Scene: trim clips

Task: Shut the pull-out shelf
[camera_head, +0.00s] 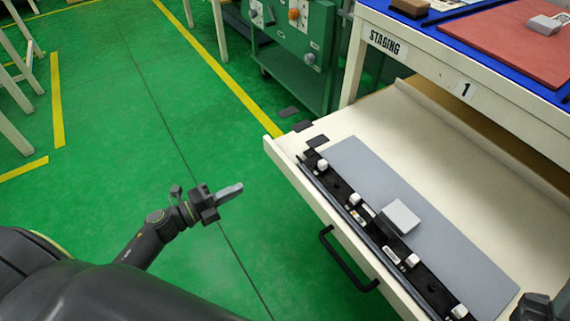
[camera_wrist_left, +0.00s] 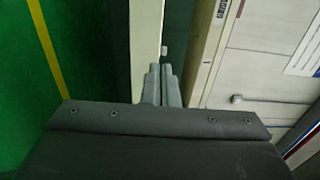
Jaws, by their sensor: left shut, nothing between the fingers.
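The pull-out shelf (camera_head: 349,129) is a cream drawer standing well out from under the table marked STAGING. Its front panel carries a black bar handle (camera_head: 346,262). My left gripper (camera_head: 236,188) is shut and empty, over the green floor to the left of the shelf and apart from it. Its closed fingers also show in the left wrist view (camera_wrist_left: 161,84), with a cream strip and table parts beyond them. Part of my right gripper (camera_head: 536,306) shows at the bottom right corner, near the shelf's mat; its fingers cannot be made out.
In the shelf lie a grey mat (camera_head: 350,158), a black rail with white clips (camera_head: 375,232) and a pale block (camera_head: 401,217). The staging table (camera_head: 455,82) holds a red mat (camera_head: 515,40). A green cabinet (camera_head: 300,50) stands behind.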

